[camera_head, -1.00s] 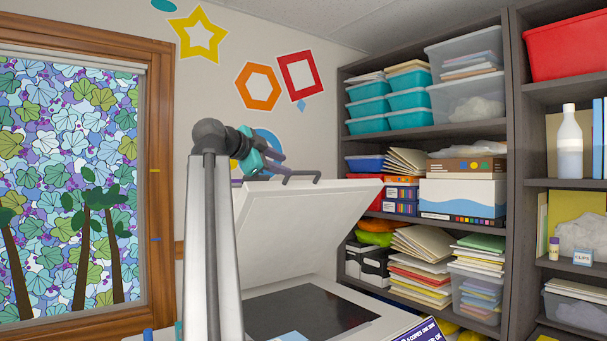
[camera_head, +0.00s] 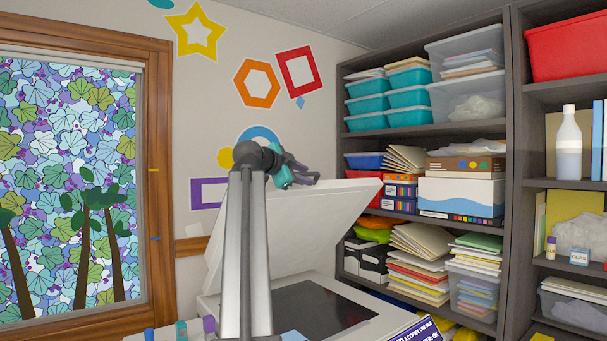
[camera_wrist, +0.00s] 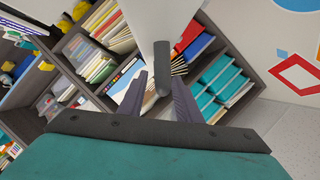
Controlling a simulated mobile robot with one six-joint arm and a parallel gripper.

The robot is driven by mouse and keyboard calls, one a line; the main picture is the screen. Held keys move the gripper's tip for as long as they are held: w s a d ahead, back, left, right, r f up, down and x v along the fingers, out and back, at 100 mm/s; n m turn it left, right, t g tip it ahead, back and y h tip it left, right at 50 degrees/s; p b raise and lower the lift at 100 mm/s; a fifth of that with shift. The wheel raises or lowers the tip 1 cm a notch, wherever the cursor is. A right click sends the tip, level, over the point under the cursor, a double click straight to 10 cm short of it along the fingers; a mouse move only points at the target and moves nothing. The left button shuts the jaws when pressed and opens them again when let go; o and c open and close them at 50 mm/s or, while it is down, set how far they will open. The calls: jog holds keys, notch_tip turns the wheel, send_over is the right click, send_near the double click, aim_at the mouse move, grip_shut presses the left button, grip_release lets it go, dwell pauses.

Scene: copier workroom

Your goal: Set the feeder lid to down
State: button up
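The feeder lid (camera_head: 310,225) is a white slab, raised and tilted above the copier's dark glass (camera_head: 320,309). Its grey handle (camera_wrist: 162,78) shows in the wrist view as a dark bar in front of the white lid (camera_wrist: 158,18). My gripper (camera_head: 304,172) is at the lid's upper edge in the head view, by the handle. In the wrist view my gripper (camera_wrist: 160,96) has its two purple-grey fingers apart, with the handle between them and gaps on both sides. My arm hides part of the lid and copier.
Dark shelves (camera_head: 425,133) with bins, boxes and papers stand behind and right of the copier. A wood-framed window (camera_head: 160,190) is at left. A purple sign (camera_head: 418,333) is at the copier's front right. The air above the glass is clear.

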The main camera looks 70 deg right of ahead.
jog(key=shift+c, duration=0.3)
grip_shut()
jog(key=shift+s, duration=0.1)
